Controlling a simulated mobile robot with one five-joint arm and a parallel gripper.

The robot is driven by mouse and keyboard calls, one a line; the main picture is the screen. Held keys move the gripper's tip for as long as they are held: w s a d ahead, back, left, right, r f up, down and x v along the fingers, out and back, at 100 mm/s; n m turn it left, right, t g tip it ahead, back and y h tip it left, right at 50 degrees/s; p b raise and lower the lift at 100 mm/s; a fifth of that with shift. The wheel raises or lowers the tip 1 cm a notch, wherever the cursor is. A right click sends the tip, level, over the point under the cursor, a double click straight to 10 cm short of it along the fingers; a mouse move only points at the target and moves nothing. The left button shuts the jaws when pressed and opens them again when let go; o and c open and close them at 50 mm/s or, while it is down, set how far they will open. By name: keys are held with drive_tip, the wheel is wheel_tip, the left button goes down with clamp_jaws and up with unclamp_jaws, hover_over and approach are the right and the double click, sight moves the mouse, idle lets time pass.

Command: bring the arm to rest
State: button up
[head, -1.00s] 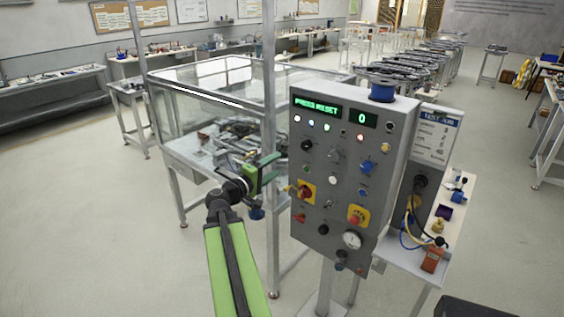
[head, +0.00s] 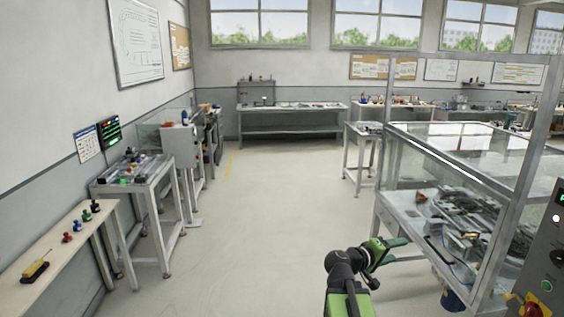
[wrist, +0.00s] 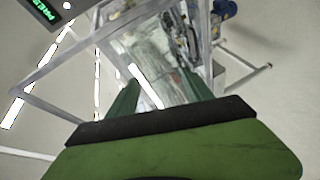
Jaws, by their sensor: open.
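My gripper (head: 408,250) shows at the lower middle of the head view, at the end of my green and black arm. Its green jaws are apart and I see nothing between them. It is in front of the glass-walled station (head: 440,160) and left of the grey control panel (head: 545,255). In the wrist view my two green fingers (wrist: 163,92) point at the clear-walled station (wrist: 150,40), with a gap between them. The panel's green display (wrist: 42,10) shows at the top left there, partly cut off.
A long bench (head: 290,107) stands at the far wall. On the left are a small table (head: 150,185) and a bench with coloured knobs (head: 50,245). The floor (head: 250,200) between the left tables and the glass-walled station is clear.

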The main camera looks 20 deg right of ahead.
drive_tip(key=w+a+f+y, duration=0.2)
drive_tip(key=a+f+y, duration=0.15)
drive_tip(key=a, duration=0.55)
drive_tip(key=w+a+f+y, duration=0.2)
drive_tip(key=a+f, duration=0.3)
drive_tip(key=a, duration=0.4)
drive_tip(key=w+a+f+y, duration=0.25)
drive_tip(key=a+f, duration=0.25)
drive_tip(key=a, duration=0.4)
drive_tip(key=s+a+f+g+y, duration=0.1)
drive_tip(key=s+a+f+y, duration=0.1)
drive_tip(key=a, duration=0.6)
drive_tip(key=s+a+f+n+g+y, duration=0.1)
drive_tip(key=s+a+f+y, duration=0.2)
drive_tip(key=s+a+y, duration=0.2)
drive_tip(key=a, duration=0.3)
